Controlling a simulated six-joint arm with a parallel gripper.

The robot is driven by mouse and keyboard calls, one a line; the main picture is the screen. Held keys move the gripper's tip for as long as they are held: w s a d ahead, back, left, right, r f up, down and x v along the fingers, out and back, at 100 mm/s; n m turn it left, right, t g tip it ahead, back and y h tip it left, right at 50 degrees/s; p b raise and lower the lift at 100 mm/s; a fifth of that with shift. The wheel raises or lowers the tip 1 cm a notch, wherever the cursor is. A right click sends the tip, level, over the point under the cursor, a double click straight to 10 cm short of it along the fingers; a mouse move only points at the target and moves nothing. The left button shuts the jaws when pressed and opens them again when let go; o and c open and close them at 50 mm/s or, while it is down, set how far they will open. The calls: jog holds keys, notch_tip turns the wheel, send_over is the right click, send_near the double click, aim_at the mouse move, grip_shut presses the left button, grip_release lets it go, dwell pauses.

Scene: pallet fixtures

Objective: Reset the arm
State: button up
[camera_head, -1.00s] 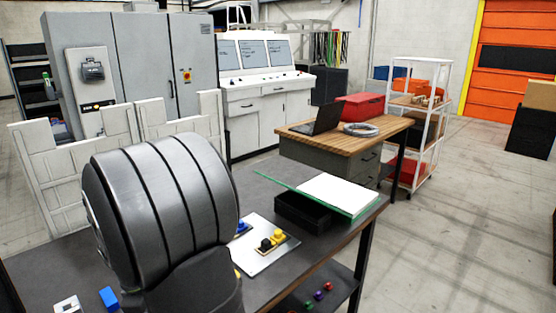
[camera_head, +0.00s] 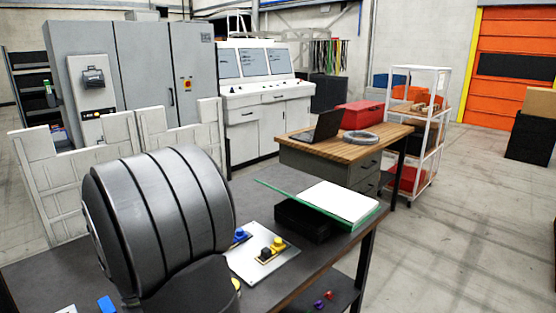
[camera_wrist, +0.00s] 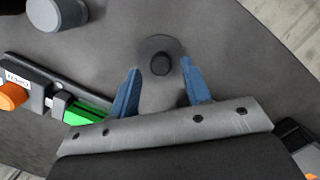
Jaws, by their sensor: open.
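My gripper (camera_wrist: 161,84) shows in the wrist view with its two blue fingers spread apart and nothing held between them. A dark round knob on a grey disc (camera_wrist: 160,63) shows in the gap between the fingers, over the dark surface; I cannot tell how far below the fingertips it is. In the head view my dark grey arm fills the left foreground and my gripper does not show. A light plate (camera_head: 262,263) lies on the dark workbench (camera_head: 330,246) and bears yellow, black and blue parts.
A black tray (camera_head: 300,221) and a green-edged board with white sheet (camera_head: 340,200) lie at the bench's far end. In the wrist view, a grey cylinder (camera_wrist: 57,14), an orange-tipped device (camera_wrist: 14,95) and a green block (camera_wrist: 86,111) lie left. White panels (camera_head: 50,190) stand behind my arm.

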notch_tip(320, 180, down, 2)
jog(key=shift+d+f, duration=0.1)
jog(key=shift+d, duration=0.05)
jog(key=r, duration=0.5)
jog(key=shift+w+d+r, duration=0.1)
jog(key=shift+d+r, duration=0.05)
jog(key=shift+d, duration=0.1)
jog(key=w+d+r, duration=0.2)
jog(key=d+r, duration=0.5)
jog(key=d, duration=0.4)
jog(key=w+d+r, duration=0.3)
jog(key=w+d, duration=0.8)
jog(key=d, duration=0.3)
jog(key=a+f, duration=0.2)
jog(key=a, duration=0.1)
jog(key=w+a+f, duration=0.1)
jog(key=a+f, duration=0.1)
jog(key=a, duration=0.1)
jog(key=w+a+f, duration=0.1)
jog(key=a+f, duration=0.1)
jog(key=a, duration=0.1)
jog(key=shift+a, duration=0.35)
jog(key=shift+w+a+f, duration=0.15)
jog(key=shift+a+f, duration=0.2)
jog(key=shift+a, duration=0.25)
